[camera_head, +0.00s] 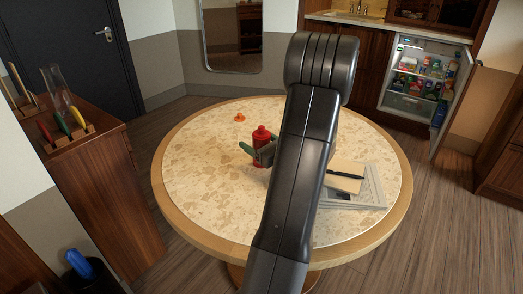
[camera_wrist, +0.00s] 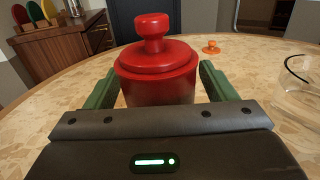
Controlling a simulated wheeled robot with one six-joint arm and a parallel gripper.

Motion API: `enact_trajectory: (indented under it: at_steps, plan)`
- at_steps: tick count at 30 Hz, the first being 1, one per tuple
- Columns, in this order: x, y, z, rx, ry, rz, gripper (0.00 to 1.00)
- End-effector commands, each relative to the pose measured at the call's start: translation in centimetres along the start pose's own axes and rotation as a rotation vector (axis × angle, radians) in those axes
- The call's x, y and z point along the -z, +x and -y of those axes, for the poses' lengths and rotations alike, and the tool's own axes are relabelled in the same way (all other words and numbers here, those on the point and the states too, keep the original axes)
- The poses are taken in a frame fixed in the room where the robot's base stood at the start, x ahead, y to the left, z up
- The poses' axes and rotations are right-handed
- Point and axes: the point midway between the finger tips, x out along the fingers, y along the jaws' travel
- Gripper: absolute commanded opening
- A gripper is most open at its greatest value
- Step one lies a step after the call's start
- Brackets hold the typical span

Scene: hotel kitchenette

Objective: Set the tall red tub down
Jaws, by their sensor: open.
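The tall red tub (camera_head: 261,135) has a lid with a round knob and stands upright on the round speckled table (camera_head: 200,185). In the wrist view the tub (camera_wrist: 155,75) fills the middle, between the two green fingers of my gripper (camera_wrist: 155,92). The fingers lie on either side of it, with a small gap seeming to show. In the head view my gripper (camera_head: 254,151) is at the tub, partly hidden by my arm. The tub's base is hidden in the wrist view.
A small orange object (camera_head: 240,118) lies beyond the tub. A notepad with a pen (camera_head: 345,177) lies on grey trays (camera_head: 368,190) at the right. A clear glass vessel (camera_wrist: 300,90) is at right in the wrist view. The table's left side is clear.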

Motion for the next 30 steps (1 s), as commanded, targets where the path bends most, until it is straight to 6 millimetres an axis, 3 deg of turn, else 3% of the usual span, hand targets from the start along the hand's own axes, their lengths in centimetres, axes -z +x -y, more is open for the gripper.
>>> enact_trajectory:
  at_steps: [4, 12, 14, 22, 30]
  plan:
    - [0.0, 0.0, 0.0, 0.000, 0.000, 0.000, 0.74]
    - [0.0, -0.1, 0.0, 0.000, 0.000, 0.000, 0.21]
    - [-0.1, -0.1, 0.0, 0.000, 0.000, 0.001, 0.16]
    - [-1.1, 0.0, 0.0, 0.000, -0.003, 0.002, 0.16]
    - [-6.3, 0.0, 0.0, -0.001, -0.006, 0.003, 0.16]
